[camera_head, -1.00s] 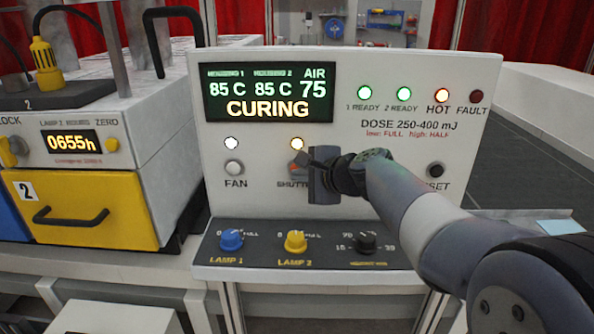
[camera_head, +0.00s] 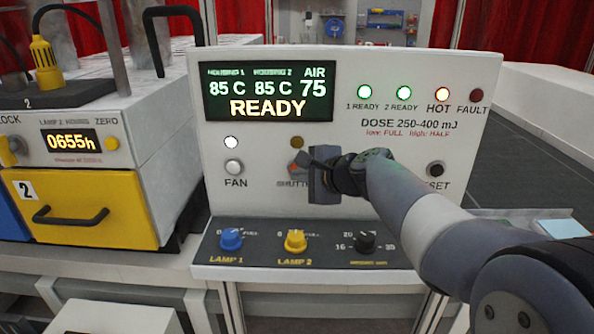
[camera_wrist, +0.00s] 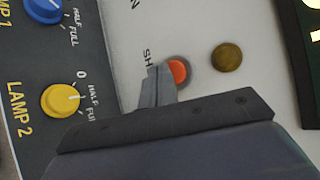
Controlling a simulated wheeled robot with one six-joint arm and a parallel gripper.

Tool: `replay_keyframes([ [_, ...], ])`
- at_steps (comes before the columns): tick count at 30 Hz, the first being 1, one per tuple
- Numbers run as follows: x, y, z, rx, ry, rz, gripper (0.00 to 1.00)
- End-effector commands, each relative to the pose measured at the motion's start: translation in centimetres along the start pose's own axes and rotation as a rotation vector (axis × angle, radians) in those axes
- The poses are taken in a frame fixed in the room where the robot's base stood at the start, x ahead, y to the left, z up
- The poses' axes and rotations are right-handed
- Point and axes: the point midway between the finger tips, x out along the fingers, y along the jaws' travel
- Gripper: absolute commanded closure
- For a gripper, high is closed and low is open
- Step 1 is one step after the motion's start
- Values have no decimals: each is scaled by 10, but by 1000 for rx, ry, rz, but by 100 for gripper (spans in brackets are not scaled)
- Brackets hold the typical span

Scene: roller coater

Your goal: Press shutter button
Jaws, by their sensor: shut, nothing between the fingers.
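The orange shutter button (camera_wrist: 178,71) shows in the wrist view, set in a ring on the white panel (camera_head: 262,135). In the head view it is mostly hidden behind my gripper. My gripper (camera_wrist: 160,72) is shut and empty, its fingertips right at the near edge of the button; I cannot tell whether they touch it. In the head view my gripper (camera_head: 303,160) is in front of the panel. The shutter lamp (camera_head: 296,142) above the button is dark amber, and it also shows in the wrist view (camera_wrist: 227,56). The display (camera_head: 266,92) reads READY.
The fan button (camera_head: 233,167) is to the left, under a lit white lamp. The reset button (camera_head: 436,169) is to the right, near my arm. A blue knob (camera_head: 231,240), a yellow knob (camera_head: 295,241) and a black knob (camera_head: 364,241) sit on the ledge below.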

Motion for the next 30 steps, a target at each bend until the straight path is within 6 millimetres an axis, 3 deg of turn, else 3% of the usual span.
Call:
replay_keyframes([
  [15,-7,6,5,-1,-1,0,100],
  [30,-38,28,28,-1,-1,-1,100],
])
